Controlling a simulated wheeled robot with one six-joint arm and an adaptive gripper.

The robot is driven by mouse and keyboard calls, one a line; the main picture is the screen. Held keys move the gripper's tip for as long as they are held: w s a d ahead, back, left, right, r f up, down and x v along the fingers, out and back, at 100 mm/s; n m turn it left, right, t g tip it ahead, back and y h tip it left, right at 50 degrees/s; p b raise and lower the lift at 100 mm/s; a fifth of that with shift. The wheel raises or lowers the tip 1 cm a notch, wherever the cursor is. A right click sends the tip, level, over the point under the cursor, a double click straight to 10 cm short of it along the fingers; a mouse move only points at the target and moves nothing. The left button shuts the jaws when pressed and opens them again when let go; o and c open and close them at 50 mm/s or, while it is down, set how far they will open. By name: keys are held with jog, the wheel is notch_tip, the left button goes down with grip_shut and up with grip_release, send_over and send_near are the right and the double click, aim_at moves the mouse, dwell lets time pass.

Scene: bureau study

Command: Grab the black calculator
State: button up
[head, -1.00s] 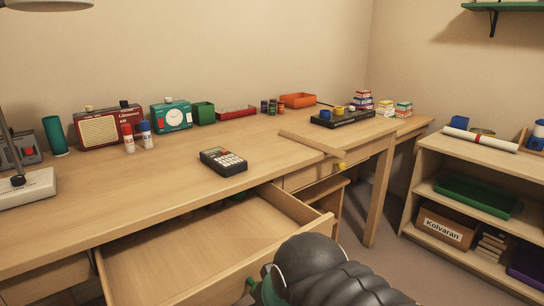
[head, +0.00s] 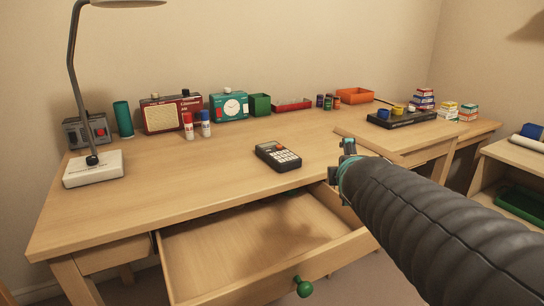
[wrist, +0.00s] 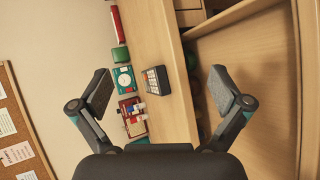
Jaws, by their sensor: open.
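The black calculator (head: 278,155) lies flat on the desktop near its front edge, in the middle of the head view, with its light keys facing up. In the wrist view the calculator (wrist: 156,80) shows between the two fingers, some distance beyond them. My gripper (wrist: 160,92) is open and empty. In the head view my gripper (head: 347,155) is to the right of the calculator, apart from it and partly hidden by my own dark arm.
A lamp base (head: 95,168) stands at the left. A radio (head: 170,114), glue sticks (head: 189,126) and a teal clock (head: 230,106) line the back. The desktop around the calculator is clear.

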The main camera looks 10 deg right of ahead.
jog(key=w+r+n+t, duration=0.1)
jog(key=w+r+n, duration=0.1)
jog(key=w+n, duration=0.25)
jog(key=n+g+y, duration=0.1)
jog(key=n+y, duration=0.8)
jog(key=n, duration=1.1)
send_near(277, 151)
jog(key=x, duration=0.5)
jog(key=shift+d+f, duration=0.2)
jog(key=shift+f, duration=0.2)
jog(key=shift+w+a, duration=0.25)
jog(key=shift+w, duration=0.15)
jog(key=x, duration=0.4)
jog(key=shift+w+a+r, duration=0.15)
jog(key=shift+w+a, duration=0.05)
jog(key=c, duration=1.2)
